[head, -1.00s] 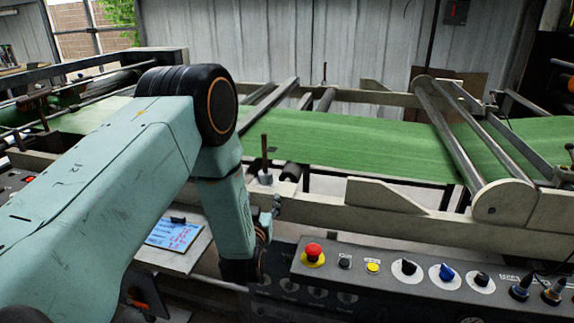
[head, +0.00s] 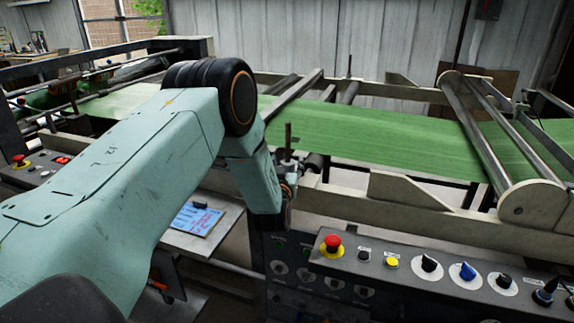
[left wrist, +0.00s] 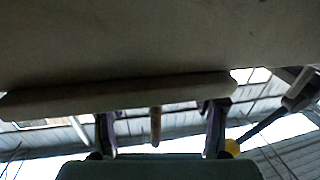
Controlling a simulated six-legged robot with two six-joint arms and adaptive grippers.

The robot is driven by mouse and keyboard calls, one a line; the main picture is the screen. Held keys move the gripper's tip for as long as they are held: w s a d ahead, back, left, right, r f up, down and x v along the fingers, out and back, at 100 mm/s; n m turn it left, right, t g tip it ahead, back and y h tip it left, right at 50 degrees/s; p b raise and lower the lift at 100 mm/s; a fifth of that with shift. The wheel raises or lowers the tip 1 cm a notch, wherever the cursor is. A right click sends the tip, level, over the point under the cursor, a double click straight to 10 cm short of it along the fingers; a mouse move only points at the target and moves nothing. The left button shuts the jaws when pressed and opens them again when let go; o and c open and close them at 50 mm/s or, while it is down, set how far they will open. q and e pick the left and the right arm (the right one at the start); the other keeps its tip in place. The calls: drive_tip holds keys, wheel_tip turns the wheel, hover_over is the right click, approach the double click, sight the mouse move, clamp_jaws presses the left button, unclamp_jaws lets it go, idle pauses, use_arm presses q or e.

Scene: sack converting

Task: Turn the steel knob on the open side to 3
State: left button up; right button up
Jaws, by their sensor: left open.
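I cannot pick out the steel knob for certain. A pale round metal piece (head: 287,166) sits at the foot of a thin upright rod on the machine's near rail, and no scale or number is readable there. My left arm crosses the head view, with its wrist in front of the near rail just below this rod. Its fingers are mostly hidden there. In the left wrist view my left gripper (left wrist: 161,125) has its two fingers wide apart and nothing held. A brown rod (left wrist: 156,125) shows between them, its distance unclear. My right gripper is not in view.
A control panel with a red emergency button (head: 332,243), a yellow button (head: 391,261) and a blue selector (head: 464,272) lies at the lower right. Green web (head: 370,135) runs behind the near rail (head: 350,200).

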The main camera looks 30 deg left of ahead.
use_arm(q)
drive_tip(key=shift+w+d, duration=0.15)
drive_tip(key=shift+c, duration=1)
drive_tip(key=c, duration=1)
